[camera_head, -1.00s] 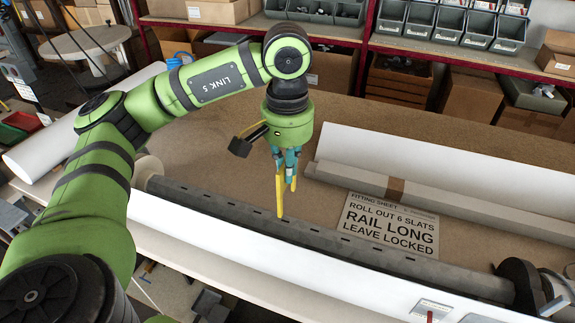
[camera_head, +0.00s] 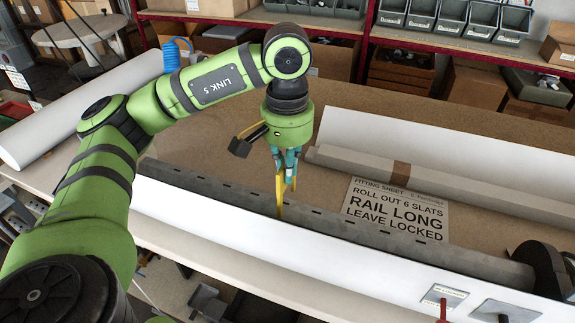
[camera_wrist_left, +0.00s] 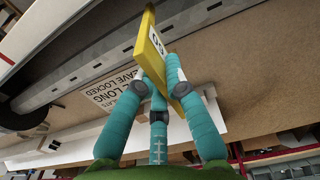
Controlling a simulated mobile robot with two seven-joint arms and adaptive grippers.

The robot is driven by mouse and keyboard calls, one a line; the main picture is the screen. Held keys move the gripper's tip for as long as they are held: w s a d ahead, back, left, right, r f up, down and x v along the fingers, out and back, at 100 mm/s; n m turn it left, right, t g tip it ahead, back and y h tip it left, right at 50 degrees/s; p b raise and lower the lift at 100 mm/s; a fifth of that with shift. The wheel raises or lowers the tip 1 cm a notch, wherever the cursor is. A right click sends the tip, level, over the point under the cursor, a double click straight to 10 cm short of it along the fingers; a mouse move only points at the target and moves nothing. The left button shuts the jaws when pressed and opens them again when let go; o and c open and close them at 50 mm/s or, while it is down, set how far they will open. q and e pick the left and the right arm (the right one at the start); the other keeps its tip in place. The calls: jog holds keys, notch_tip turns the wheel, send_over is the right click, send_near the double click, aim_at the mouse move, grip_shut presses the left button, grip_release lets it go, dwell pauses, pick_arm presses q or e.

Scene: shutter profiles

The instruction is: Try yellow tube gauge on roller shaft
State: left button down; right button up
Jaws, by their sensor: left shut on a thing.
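My left gripper (camera_head: 285,160), with teal fingers, is shut on the yellow tube gauge (camera_head: 280,190). The gauge hangs down from the fingers as a narrow plate. In the left wrist view the gauge (camera_wrist_left: 150,45) has a marked label on its face, and the gripper (camera_wrist_left: 160,90) pinches its near end. The roller shaft (camera_head: 345,228) is a long grey bar with dark slots, running from left to lower right. The gauge's lower end overlaps the shaft in the head view; whether they touch I cannot tell. My right gripper is not in view.
A long white strip (camera_head: 330,258) lies along the shaft's near side. A dark round end fitting (camera_head: 540,268) is at its right end. Behind lie a fitting sheet (camera_head: 397,210) and a long grey carton (camera_head: 450,186). A white roll (camera_head: 80,110) lies at left.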

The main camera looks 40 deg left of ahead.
pick_arm(q)
jog(key=shift+f+b, duration=3.15)
jog(key=shift+f, duration=0.1)
dwell(0.3)
jog(key=shift+r, duration=0.2)
dwell(0.9)
jog(key=shift+r+p, duration=2)
jog(key=shift+r, duration=0.75)
jog(key=shift+r+p, duration=2.25)
jog(key=shift+r, duration=0.4)
